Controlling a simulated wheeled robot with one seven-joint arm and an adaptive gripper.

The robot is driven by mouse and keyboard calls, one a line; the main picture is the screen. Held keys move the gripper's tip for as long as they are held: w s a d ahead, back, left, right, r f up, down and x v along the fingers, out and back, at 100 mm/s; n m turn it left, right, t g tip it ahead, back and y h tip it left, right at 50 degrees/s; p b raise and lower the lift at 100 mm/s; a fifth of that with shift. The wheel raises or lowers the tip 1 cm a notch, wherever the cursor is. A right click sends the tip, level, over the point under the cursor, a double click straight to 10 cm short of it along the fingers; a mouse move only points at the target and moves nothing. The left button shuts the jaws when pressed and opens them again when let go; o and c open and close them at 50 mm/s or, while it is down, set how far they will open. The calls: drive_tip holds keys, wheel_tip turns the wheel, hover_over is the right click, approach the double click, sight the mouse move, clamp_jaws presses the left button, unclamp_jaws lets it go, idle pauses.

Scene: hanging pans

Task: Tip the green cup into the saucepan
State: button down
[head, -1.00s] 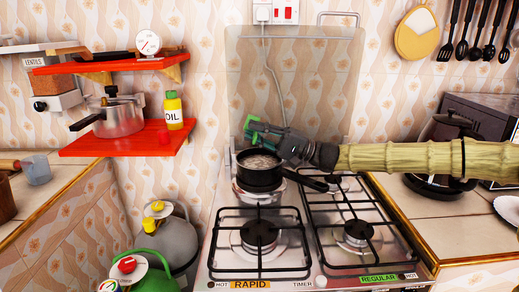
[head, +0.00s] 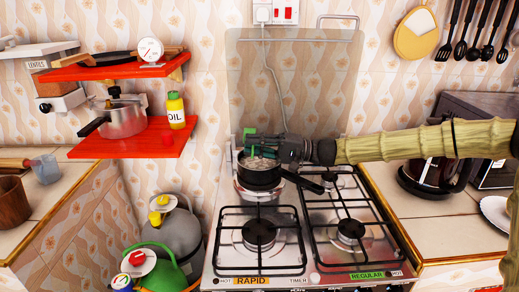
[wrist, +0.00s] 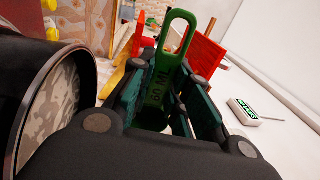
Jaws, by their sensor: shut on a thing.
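The black saucepan (head: 260,178) stands on the back left burner, with pale speckled contents in it. Its dark wall and rim (wrist: 40,115) fill the left of the wrist view. My gripper (head: 262,147) is over the saucepan's rim, reaching in from the right. It is shut on the green cup (head: 250,132), which is a measuring cup. In the wrist view the cup's looped handle (wrist: 182,32), with a "60 ML" strip below it, sticks out beyond the fingers. The cup's bowl is mostly hidden, so I cannot tell its contents or exact tilt.
The front burners of the stove (head: 258,236) are bare. A red shelf (head: 135,146) at left holds a pressure cooker (head: 121,118) and an oil bottle (head: 175,111). A glass-sided pot (head: 436,175) stands on the right counter. A glass panel (head: 290,80) rises behind the stove.

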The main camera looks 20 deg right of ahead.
drive_tip(key=shift+a+f+g+h+p, duration=0.15)
drive_tip(key=shift+f+g+h+p, duration=0.45)
drive_tip(key=shift+p, duration=1.75)
drive_tip(key=shift+r+t+h+p, duration=0.15)
drive_tip(key=shift+t+h+p, duration=0.15)
drive_tip(key=h+p, duration=0.1)
drive_tip(key=p, duration=0.3)
drive_tip(key=shift+w+a+p, duration=0.1)
drive_tip(key=shift+a+p, duration=0.1)
drive_tip(key=shift+p, duration=0.2)
drive_tip(key=shift+w+a+g+h+p, duration=0.2)
drive_tip(key=shift+a+g+h+p, duration=0.05)
drive_tip(key=shift+a+h+p, duration=0.3)
drive_tip(key=shift+w+a+g+h+p, duration=0.15)
drive_tip(key=shift+a+g+h+p, duration=0.1)
drive_tip(key=shift+a+h+p, duration=0.25)
drive_tip(key=h+p, duration=0.1)
drive_tip(key=p, duration=0.1)
drive_tip(key=g+h+p, duration=0.1)
drive_tip(key=h+p, duration=0.1)
drive_tip(key=p, duration=0.1)
drive_tip(key=f+h+p, duration=0.1)
drive_tip(key=p, duration=0.2)
drive_tip(key=shift+w+a+g+h, duration=0.1)
drive_tip(key=shift+a+g+h, duration=0.2)
drive_tip(key=shift+h, duration=0.05)
